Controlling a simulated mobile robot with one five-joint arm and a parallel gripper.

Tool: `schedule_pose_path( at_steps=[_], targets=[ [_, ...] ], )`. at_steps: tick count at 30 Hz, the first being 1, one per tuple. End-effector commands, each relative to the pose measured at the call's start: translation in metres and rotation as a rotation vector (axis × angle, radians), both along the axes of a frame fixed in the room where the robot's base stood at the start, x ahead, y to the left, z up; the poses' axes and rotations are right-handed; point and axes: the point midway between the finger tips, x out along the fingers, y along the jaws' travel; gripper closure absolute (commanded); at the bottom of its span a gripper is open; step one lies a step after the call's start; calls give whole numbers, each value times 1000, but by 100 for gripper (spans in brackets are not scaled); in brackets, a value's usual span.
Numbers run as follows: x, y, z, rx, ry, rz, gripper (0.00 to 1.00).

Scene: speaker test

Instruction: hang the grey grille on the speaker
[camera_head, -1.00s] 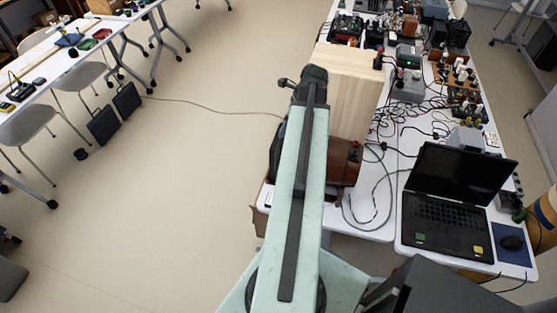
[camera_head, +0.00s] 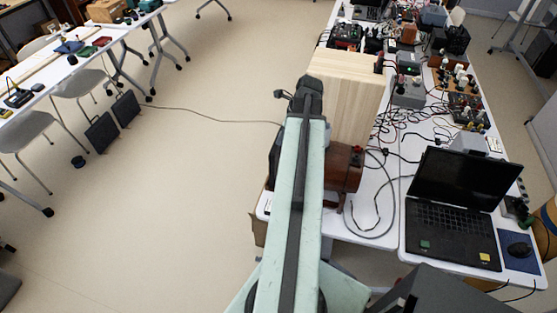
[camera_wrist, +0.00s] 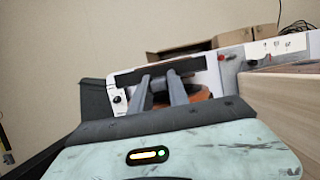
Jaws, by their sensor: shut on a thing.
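A pale wooden box (camera_head: 349,85), which I take as the speaker, stands upright on the white table, just beyond the end of my arm. In the wrist view its wooden side (camera_wrist: 292,95) fills the right edge. My gripper (camera_wrist: 160,77) is shut on a dark grey flat piece, which I take as the grille (camera_wrist: 128,78), seen nearly edge-on as a bar across the fingertips. The grille is apart from the box, to its left in the wrist view. In the head view my arm hides the gripper. The box's front face cannot be made out.
A brown rounded object (camera_head: 343,168) sits beside the box near the table edge. A laptop (camera_head: 455,215), loose cables (camera_head: 375,205) and several devices crowd the table (camera_head: 345,222) to the right. Open floor lies left, crossed by a thin cable (camera_head: 210,118).

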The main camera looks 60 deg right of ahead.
Motion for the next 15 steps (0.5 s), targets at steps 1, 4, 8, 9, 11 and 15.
schedule_pose_path(
  at_steps=[1,4,8,9,11,15],
  targets=[
    [0,0,0,0,0,0,100],
    [0,0,0,0,0,0,100],
    [0,0,3,0,0,0,100],
    [0,0,5,0,0,0,100],
    [0,0,8,0,0,0,100],
    [0,0,15,0,0,0,100]
  ],
)
